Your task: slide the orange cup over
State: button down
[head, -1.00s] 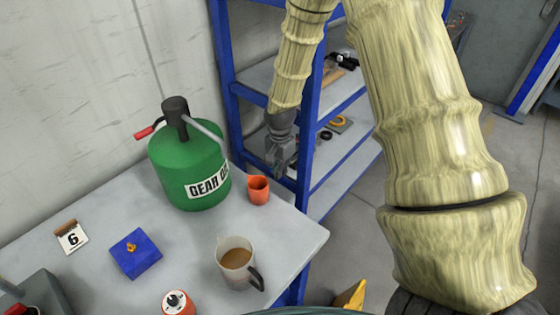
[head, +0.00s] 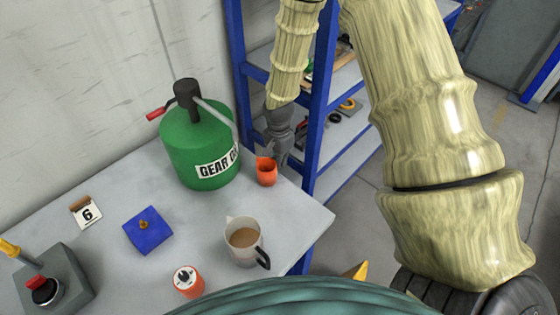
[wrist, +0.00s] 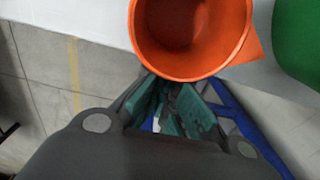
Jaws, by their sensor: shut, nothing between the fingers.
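The orange cup (head: 266,172) stands upright on the grey table near its back right edge, beside the green can. In the wrist view the orange cup (wrist: 190,40) fills the top middle, with its open mouth and pointed spout showing. My gripper (head: 277,150) is just behind the cup in the head view, partly hidden by it. In the wrist view my gripper (wrist: 172,112) has its teal fingers shut and empty, with the tips close to the cup's rim. I cannot tell whether they touch the cup.
The green gear oil can (head: 200,148) stands left of the cup. A measuring jug (head: 242,243) with brown liquid, a blue block (head: 147,231), an orange-red can (head: 188,282), a number 6 card (head: 87,212) and a grey button box (head: 55,285) share the table (head: 110,262). A blue shelf (head: 322,100) stands behind.

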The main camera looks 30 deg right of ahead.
aim_at(265, 173)
jog(key=shift+s+a, duration=0.35)
jog(key=shift+a, duration=0.65)
jog(key=shift+s+a, duration=0.3)
jog(key=shift+a, duration=0.65)
jog(key=shift+s+a, duration=0.35)
jog(key=shift+a, duration=0.65)
notch_tip(265, 173, up, 12)
